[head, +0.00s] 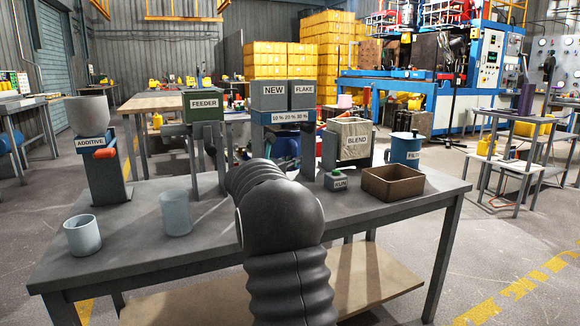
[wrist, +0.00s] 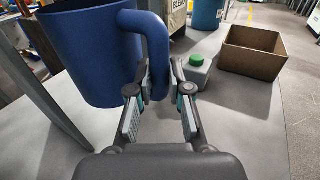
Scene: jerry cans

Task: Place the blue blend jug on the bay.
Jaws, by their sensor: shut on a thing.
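The blue jug (wrist: 92,55) fills the upper left of the wrist view, upright, its handle (wrist: 157,45) on its right side. My gripper (wrist: 160,92) is shut on the handle, whose lower end lies between the fingers. Whether the jug touches the table cannot be told. In the head view my arm covers the gripper, and I cannot make out the jug with certainty. No part is labelled as the bay. The BLEND hopper (head: 350,139) stands at the table's back right.
The grey table (head: 130,240) holds two pale cups (head: 83,236) (head: 175,213), the ADDITIVE dispenser (head: 95,150), the FEEDER box (head: 203,104), the NEW and FLAKE hoppers (head: 283,96), a RUN button box (head: 339,181), a brown tray (head: 393,183) and a blue FILTER container (head: 405,148).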

